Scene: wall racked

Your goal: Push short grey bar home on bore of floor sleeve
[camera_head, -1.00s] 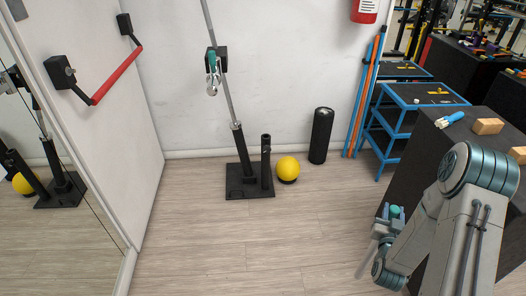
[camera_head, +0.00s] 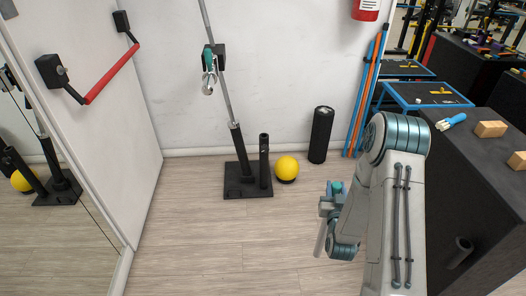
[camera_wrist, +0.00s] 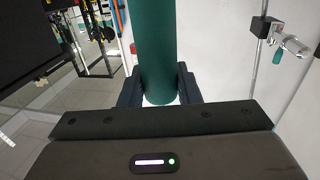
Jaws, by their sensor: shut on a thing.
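My gripper (camera_head: 331,205) is shut on the short grey bar (camera_head: 320,238), holding it well above the floor, slightly tilted. The bar's grey end points down and its green grip (camera_wrist: 157,45) fills the space between the fingers in the wrist view. The floor sleeve stands on a black base plate (camera_head: 247,190) by the wall, left of my gripper and apart from the bar. The plate carries a short upright tube (camera_head: 264,162) with an open top, and a leaning tube (camera_head: 240,150) with a long grey rod (camera_head: 221,82) in it. The bore's inside is hidden.
A yellow ball (camera_head: 286,167) sits right of the plate, and a black roller (camera_head: 321,135) stands by the wall. A dark bench (camera_head: 485,190) with a side tube (camera_head: 460,252) is at right. The door's red bar (camera_head: 111,75) is at left. Open floor lies in front.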

